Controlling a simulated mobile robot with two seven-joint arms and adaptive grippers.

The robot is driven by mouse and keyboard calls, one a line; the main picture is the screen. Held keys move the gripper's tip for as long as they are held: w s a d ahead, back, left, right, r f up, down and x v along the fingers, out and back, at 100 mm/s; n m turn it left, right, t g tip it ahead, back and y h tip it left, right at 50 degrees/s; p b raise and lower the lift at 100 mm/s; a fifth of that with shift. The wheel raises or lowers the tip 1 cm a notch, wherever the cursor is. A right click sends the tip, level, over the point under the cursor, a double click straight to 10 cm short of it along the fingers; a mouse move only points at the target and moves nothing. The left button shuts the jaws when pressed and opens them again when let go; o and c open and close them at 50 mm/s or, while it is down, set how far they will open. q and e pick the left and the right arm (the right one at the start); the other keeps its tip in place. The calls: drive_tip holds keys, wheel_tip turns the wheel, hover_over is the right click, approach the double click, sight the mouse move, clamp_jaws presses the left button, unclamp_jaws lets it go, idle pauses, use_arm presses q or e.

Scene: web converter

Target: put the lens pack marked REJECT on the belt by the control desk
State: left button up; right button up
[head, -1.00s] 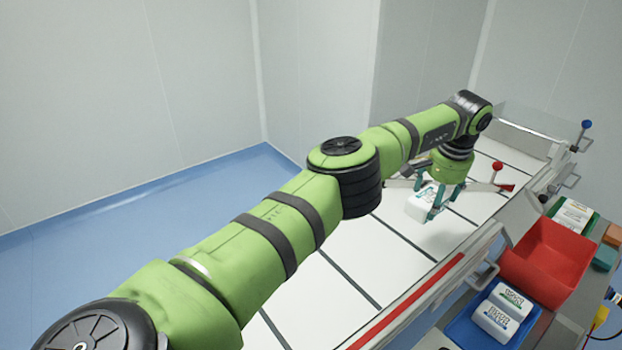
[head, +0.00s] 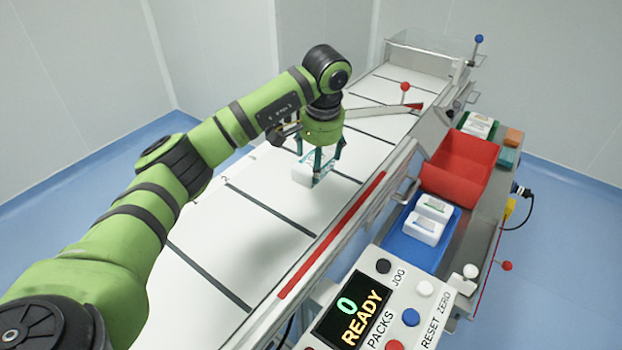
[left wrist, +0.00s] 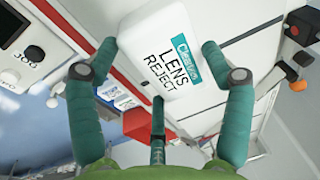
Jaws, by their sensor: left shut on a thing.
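The lens pack (left wrist: 170,62) is white with a teal label, and the word REJECT reads on it in the left wrist view. My left gripper (head: 320,166) is shut on this pack (head: 302,175) and holds it over the white belt (head: 215,235). A shadow lies on the belt nearer to me, so the pack looks raised, though the gap is hard to judge. The control desk (head: 395,320) stands at the lower right beside the belt, with a display reading 0 READY. My right gripper is not in view.
A red rail (head: 335,232) runs along the belt's near side. A blue tray (head: 398,248) with white packs and a red bin (head: 460,165) stand to the right. A red-knobbed lever (head: 404,88) and a diverter arm cross the belt farther back. The belt toward me is clear.

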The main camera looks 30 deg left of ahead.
sight(311, 182)
use_arm(q)
drive_tip(key=shift+s+a+f, duration=0.2)
drive_tip(key=shift+s+f, duration=0.15)
drive_tip(key=shift+s, duration=0.2)
drive_tip(key=shift+s+a+f, duration=0.15)
drive_tip(key=shift+s+f, duration=0.15)
drive_tip(key=shift+s, duration=0.25)
wheel_tip(311, 182, down, 3)
drive_tip(key=shift+d+f+p, duration=0.1)
drive_tip(key=shift+f+p, duration=0.05)
drive_tip(key=shift+p, duration=0.65)
drive_tip(key=shift+w+f, duration=0.1)
drive_tip(key=shift+f, duration=0.25)
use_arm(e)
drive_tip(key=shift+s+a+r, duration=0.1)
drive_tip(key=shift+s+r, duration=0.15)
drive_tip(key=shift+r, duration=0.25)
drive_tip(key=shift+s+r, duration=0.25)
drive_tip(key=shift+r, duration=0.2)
use_arm(q)
drive_tip(key=o, duration=1.2)
drive_tip(key=shift+c, duration=0.2)
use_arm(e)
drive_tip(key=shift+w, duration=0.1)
